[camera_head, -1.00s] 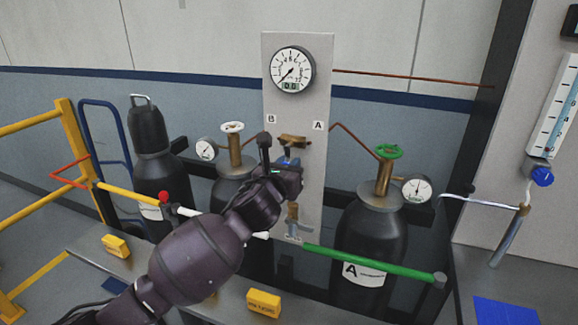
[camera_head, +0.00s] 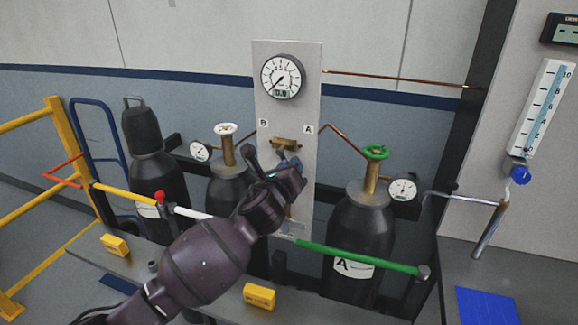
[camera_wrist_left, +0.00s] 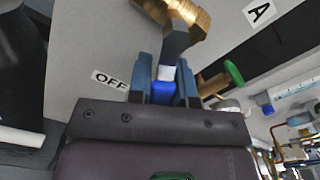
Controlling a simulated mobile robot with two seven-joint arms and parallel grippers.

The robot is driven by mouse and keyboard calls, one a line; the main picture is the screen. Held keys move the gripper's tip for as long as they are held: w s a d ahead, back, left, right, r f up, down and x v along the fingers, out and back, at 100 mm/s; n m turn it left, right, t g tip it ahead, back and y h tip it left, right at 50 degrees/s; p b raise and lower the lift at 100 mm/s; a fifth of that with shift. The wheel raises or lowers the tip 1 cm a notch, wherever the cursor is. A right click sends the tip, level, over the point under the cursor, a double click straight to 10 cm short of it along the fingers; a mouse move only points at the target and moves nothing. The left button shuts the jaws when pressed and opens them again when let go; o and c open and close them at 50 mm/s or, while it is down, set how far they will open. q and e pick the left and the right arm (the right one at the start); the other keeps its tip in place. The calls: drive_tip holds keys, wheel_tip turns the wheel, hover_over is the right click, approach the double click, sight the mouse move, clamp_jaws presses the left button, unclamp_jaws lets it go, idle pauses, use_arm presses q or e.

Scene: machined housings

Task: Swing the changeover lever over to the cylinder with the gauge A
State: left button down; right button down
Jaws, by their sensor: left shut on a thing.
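The changeover valve's brass body (camera_head: 286,143) sits on a pale upright panel (camera_head: 263,60) between labels B and A. In the left wrist view, the grey lever (camera_wrist_left: 174,46) runs down from the brass body (camera_wrist_left: 190,14) to a blue end. My left gripper (camera_wrist_left: 163,86) is shut around that end, near an OFF label (camera_wrist_left: 110,80); the A label (camera_wrist_left: 262,11) is up to the right. In the head view, my left gripper (camera_head: 287,165) hides most of the lever. Cylinder A (camera_head: 355,235), with a green handwheel and a small gauge (camera_head: 403,190), stands right. My right gripper is not in view.
A second cylinder (camera_head: 225,190) with a white handwheel and gauge (camera_head: 200,151) stands left of the panel. A large gauge (camera_head: 283,77) is on the panel. A green bar (camera_head: 365,258) crosses in front of cylinder A. A yellow block (camera_head: 259,295) lies on the front ledge.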

use_arm(q)
drive_tip(key=c, duration=1)
unclamp_jaws()
drive_tip(key=shift+s, duration=0.15)
drive_tip(key=v, duration=1)
drive_tip(key=shift+s+a, duration=0.1)
drive_tip(key=shift+s, duration=0.15)
drive_tip(key=shift+c, duration=0.4)
